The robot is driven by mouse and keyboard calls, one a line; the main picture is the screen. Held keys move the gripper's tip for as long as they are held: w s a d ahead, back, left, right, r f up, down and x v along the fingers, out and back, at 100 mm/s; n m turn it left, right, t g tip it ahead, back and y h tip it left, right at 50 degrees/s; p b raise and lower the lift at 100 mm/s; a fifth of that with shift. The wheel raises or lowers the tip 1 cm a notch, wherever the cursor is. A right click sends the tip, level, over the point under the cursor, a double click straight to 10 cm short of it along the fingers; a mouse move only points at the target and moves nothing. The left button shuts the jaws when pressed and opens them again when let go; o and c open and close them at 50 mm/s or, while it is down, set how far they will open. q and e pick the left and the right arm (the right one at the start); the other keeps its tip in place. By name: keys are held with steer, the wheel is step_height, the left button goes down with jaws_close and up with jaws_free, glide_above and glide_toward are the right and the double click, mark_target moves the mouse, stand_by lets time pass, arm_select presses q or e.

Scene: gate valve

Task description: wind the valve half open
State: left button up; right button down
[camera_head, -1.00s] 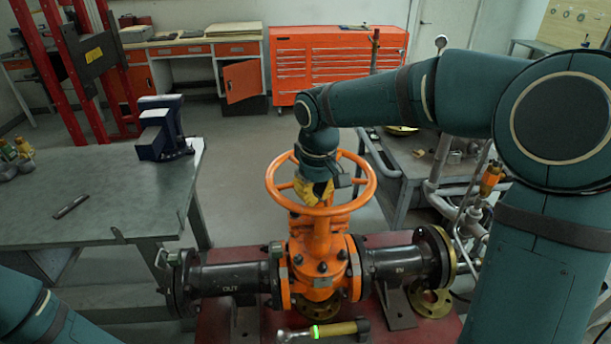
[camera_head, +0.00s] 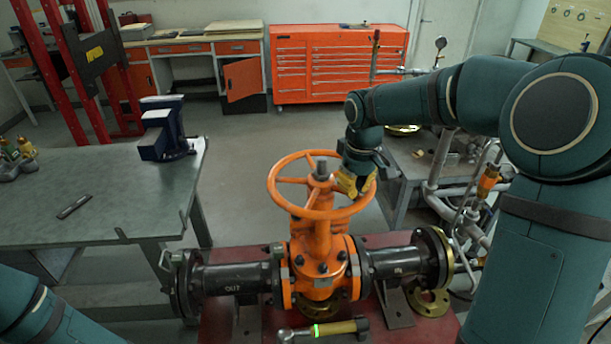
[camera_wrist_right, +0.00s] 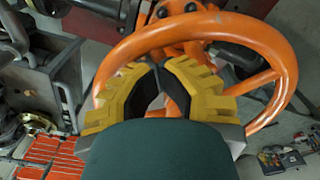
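The orange gate valve (camera_head: 318,262) stands upright, with black flanged pipes on both sides marked OUT and IN. Its spoked orange handwheel (camera_head: 276,193) is on top, and its rim also fills much of the wrist view (camera_wrist_right: 284,68). My right gripper (camera_head: 355,182) is at the right side of the rim. In the wrist view its yellow fingers with black pads (camera_wrist_right: 156,70) come together at the tips over the wheel, with nothing visibly clamped between them. Contact with the rim or a spoke cannot be made out. My left gripper is outside the frame.
A torque wrench (camera_head: 325,329) lies in front of the valve on the red base (camera_head: 385,325). A grey workbench (camera_head: 90,205) with a blue vice (camera_head: 163,130) stands left. Pipework (camera_head: 440,165) and another bench stand right. Open floor lies behind the valve.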

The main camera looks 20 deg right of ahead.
steer(key=shift+w+d, duration=0.1)
steer(key=shift+d, duration=0.45)
step_height(320, 180, up, 7)
steer(key=p, duration=0.5)
steer(key=shift+p, duration=0.3)
steer(key=shift+a, duration=0.1)
